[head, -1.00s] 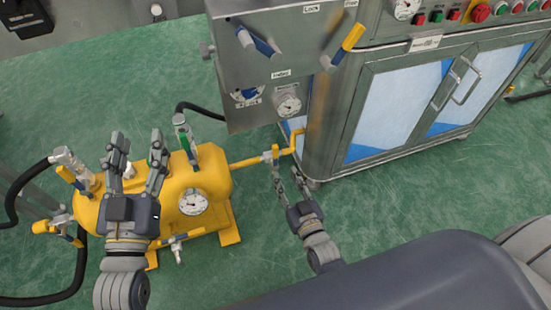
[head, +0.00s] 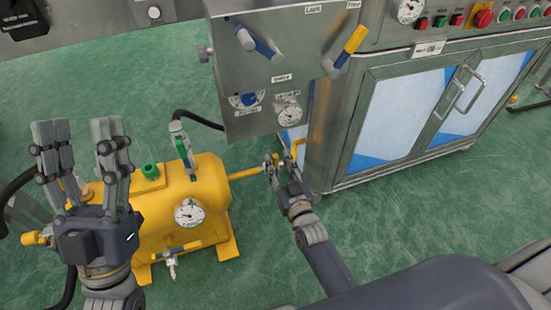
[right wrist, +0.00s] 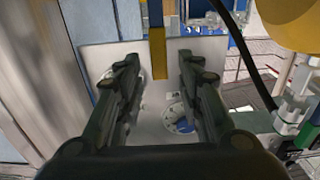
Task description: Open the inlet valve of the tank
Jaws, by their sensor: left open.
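The yellow tank (head: 210,172) stands on the floor in the left half of the head view, with a round gauge on its front. A yellow pipe (head: 243,173) runs from its right side toward the cabinet. My right gripper (head: 275,160) is at the cabinet end of this pipe and hides most of the valve there. In the right wrist view its fingers are apart, with a yellow bar (right wrist: 158,55) beyond and between them; contact is not visible. My left gripper (head: 78,128) is open and empty in front of the tank's left end, hiding the valves there.
A steel panel (head: 285,75) with levers and gauges hangs above the pipe. The steel cabinet (head: 345,130) with glazed doors stands to the right. A black hose (head: 200,112) runs behind the tank.

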